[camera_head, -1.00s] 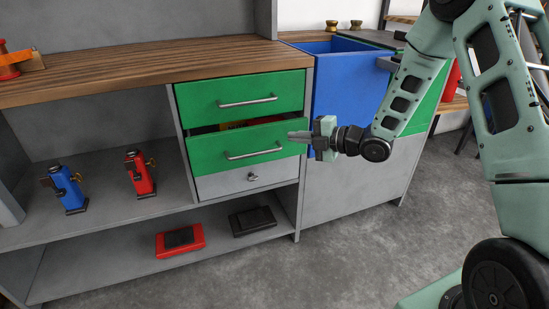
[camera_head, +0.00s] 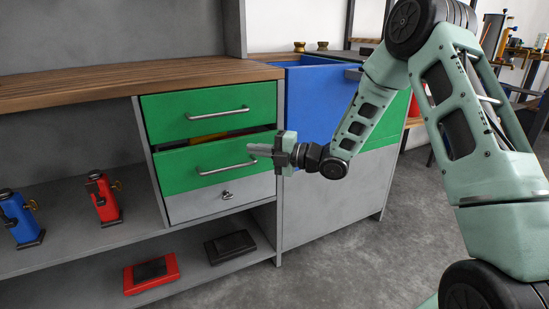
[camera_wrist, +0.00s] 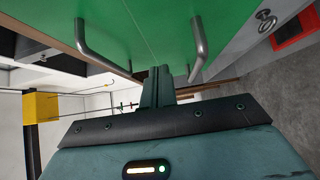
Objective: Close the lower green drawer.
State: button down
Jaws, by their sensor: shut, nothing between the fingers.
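The lower green drawer (camera_head: 200,168) sits under the upper green drawer (camera_head: 207,102). A narrow dark gap with yellow and red contents shows above its front, so it stands slightly open. Its bar handle (camera_head: 228,167) crosses the front, and that handle also shows in the wrist view (camera_wrist: 198,48). My gripper (camera_head: 252,149) is shut and empty, with its fingertips at the right part of the lower drawer's front. In the wrist view, the closed fingers (camera_wrist: 157,72) point at the green fronts between the two handles. Whether they touch is hard to tell.
A grey drawer with a key (camera_head: 226,195) is directly below. Red (camera_head: 103,198) and blue (camera_head: 20,218) devices stand on the left shelf. The floor (camera_head: 350,265) in front is clear.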

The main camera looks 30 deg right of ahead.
aim_at(256, 139)
jog(key=shift+w+d+b, duration=0.1)
jog(key=shift+w+b, duration=0.2)
jog(key=shift+w, duration=1.25)
jog(key=w+b, duration=0.1)
jog(key=w, duration=0.3)
jog(key=shift+w, duration=0.3)
jog(key=shift+w+d+r, duration=0.1)
jog(key=shift+w+r, duration=0.05)
